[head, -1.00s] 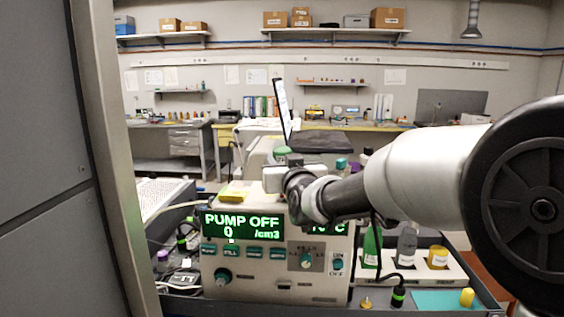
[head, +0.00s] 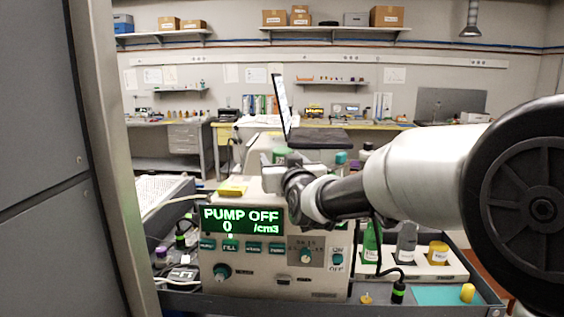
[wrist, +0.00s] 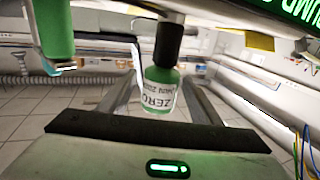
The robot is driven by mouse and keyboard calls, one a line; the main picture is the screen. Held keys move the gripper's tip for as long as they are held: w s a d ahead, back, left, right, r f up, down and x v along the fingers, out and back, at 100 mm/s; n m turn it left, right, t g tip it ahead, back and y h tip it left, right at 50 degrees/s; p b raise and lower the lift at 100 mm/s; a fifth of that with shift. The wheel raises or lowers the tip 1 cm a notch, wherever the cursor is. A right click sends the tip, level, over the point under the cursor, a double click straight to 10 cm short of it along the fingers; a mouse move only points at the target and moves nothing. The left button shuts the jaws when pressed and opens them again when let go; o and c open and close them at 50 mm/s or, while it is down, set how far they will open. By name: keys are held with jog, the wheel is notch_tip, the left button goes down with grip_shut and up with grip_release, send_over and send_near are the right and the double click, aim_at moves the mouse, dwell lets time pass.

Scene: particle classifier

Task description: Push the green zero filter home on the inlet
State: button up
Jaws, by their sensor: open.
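The green zero filter (wrist: 160,90), with a white ZERO label and a black end (wrist: 168,42), shows in the wrist view between my two fingers. My gripper (wrist: 161,66) is open, with a gap visible on each side of the filter. The black end points toward the instrument; its seat on the inlet is out of clear view. In the head view my gripper (head: 272,174) is over the top of the instrument (head: 270,282). A green top (head: 281,154) shows just behind it; I cannot tell surely that it is the filter.
A yellow item (head: 232,188) lies on the instrument. Several bottles stand in a rack (head: 425,271) to the right. A laptop (head: 318,136) stands behind. A grey panel (head: 40,150) closes the left.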

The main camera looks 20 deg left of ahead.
jog(key=v, duration=1.7)
jog(key=shift+s, duration=0.2)
jog(key=shift+d, duration=0.15)
jog(key=s+d+f+m+g+h, duration=0.2)
jog(key=d+f+h, duration=0.15)
jog(key=d, duration=0.55)
jog(key=s+d+f+m+g+h, duration=0.1)
jog(key=s+d+f+g+h, duration=0.2)
jog(key=d, duration=0.6)
jog(key=s+d+f+m+g+h, duration=0.3)
jog(key=s+d+f+g, duration=0.3)
jog(key=s+d, duration=0.7)
notch_tip(320, 180, up, 18)
jog(key=s+a+t+p, duration=0.1)
jog(key=a+p, duration=0.1)
jog(key=p, duration=1.8)
jog(key=shift+s+a, duration=0.15)
jog(key=shift+s, duration=0.1)
